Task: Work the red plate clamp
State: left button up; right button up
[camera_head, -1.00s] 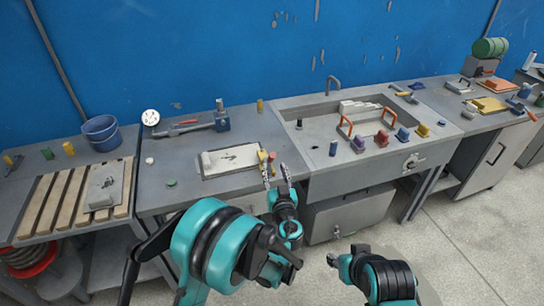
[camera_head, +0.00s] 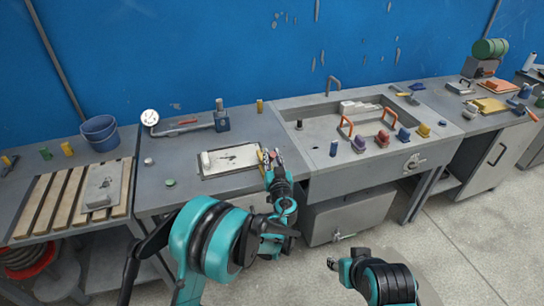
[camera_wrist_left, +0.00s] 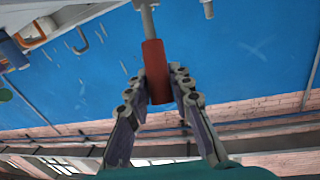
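The red plate clamp's handle (camera_wrist_left: 157,72) is a red cylinder on a grey rod in the left wrist view. My left gripper (camera_wrist_left: 158,80) has one finger on each side of it, close against it, and looks shut on it. In the head view my left gripper (camera_head: 271,156) is at the right edge of the pale mould plate (camera_head: 232,158), over the clamp, mostly hiding it. A yellow part (camera_head: 262,156) shows beside the fingers. My right gripper (camera_head: 333,263) is low over the floor, away from the bench; its fingers are too small to judge.
A gauge (camera_head: 150,117) and a blue-based post (camera_head: 221,122) stand behind the plate. A sink basin (camera_head: 318,110) with coloured knobs lies to the right. A blue bucket (camera_head: 100,133) and a slatted rack (camera_head: 50,205) are at the left.

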pick_arm(q)
grip_shut()
jog(key=shift+w+r+p, duration=0.15)
jog(key=shift+r+p, duration=0.05)
jog(key=shift+p, duration=0.1)
jog(key=shift+w+g, duration=0.1)
jog(key=shift+g, duration=0.2)
jog(key=o, duration=0.8)
grip_release()
jog(key=shift+c, duration=0.2)
jog(key=s+d, duration=0.1)
jog(key=s, duration=1.1)
jog(key=shift+d+r, duration=0.3)
jog(key=shift+d, duration=0.05)
jog(key=shift+w, duration=0.1)
